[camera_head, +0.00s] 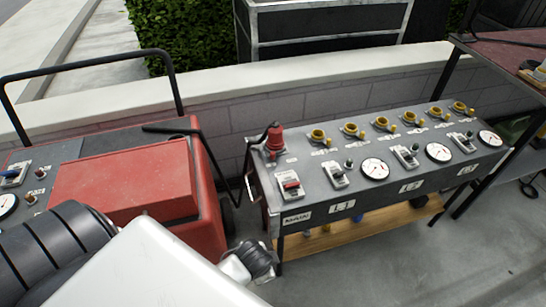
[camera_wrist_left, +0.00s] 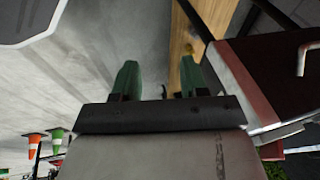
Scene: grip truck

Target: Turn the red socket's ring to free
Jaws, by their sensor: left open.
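The red socket (camera_head: 274,138) stands upright at the left back corner of the grey distribution panel (camera_head: 330,196). A black cable runs from its left side down toward the panel's left end. Its ring is too small to read for position. My left gripper (camera_wrist_left: 158,80) is open and empty in the left wrist view, its two green fingers apart over bare floor. In the head view my left arm comes in from the lower left, and its fingers cannot be made out. The red socket does not show clearly in the wrist view. My right gripper is not in view.
Several yellow sockets (camera_head: 352,130) line the panel's back edge, with switches and gauges before them. A wooden shelf (camera_head: 345,236) lies beneath the panel. A red generator (camera_head: 130,185) stands at left. A low wall (camera_head: 330,75) runs behind. Floor at the front right is clear.

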